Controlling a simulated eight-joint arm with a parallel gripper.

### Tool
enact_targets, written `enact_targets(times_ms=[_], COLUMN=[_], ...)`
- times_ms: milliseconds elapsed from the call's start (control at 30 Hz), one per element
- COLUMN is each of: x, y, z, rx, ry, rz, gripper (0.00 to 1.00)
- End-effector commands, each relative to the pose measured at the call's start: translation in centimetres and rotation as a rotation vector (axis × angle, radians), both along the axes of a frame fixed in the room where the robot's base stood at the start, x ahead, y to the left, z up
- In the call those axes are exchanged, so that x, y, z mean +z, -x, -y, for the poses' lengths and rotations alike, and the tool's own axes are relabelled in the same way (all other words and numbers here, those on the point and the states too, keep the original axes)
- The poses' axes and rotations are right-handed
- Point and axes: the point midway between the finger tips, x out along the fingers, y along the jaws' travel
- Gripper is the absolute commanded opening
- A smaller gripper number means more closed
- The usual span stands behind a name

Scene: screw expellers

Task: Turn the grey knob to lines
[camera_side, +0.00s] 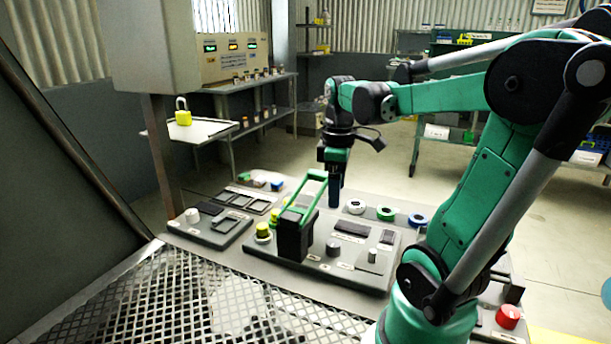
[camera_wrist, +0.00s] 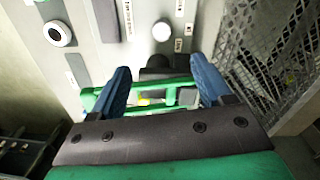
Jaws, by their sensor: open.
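A round grey knob (camera_side: 333,247) stands on the grey control panel (camera_side: 345,277), with a second grey knob (camera_side: 373,254) to its right. One pale round knob (camera_wrist: 162,31) shows at the top of the wrist view; I cannot tell for sure which it is. My gripper (camera_side: 335,190) points down above the panel, behind and above the knobs and apart from them. In the wrist view, its two blue fingers (camera_wrist: 160,75) are spread apart. A green lever handle (camera_side: 310,192) on a black block (camera_side: 294,235) stands beside the gripper and shows between the fingers. Any marked lines are too small to read.
White, green and blue ring-shaped parts (camera_side: 386,213) line the panel's back edge. A yellow button (camera_side: 263,230) sits left of the lever. A metal mesh (camera_side: 200,295) lies in front. A red button (camera_side: 508,316) is at the right. The raised lever is a close obstacle.

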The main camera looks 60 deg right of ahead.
Motion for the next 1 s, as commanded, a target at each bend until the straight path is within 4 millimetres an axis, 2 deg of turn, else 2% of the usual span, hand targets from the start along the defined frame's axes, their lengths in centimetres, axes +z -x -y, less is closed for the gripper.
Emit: enact_targets(times_ms=[100,300,567,1000], x=[-2.5,-5.7,-7.4,-11.6], y=[-0.1,-0.1,-0.1,-0.1], z=[0.0,0.0,0.0,0.2], rx=[0.0,0.0,0.0,-0.001], ry=[0.001,0.002,0.002,0.002], rz=[0.001,0.002,0.002,0.002], gripper=[0.72,0.72,0.72,0.72])
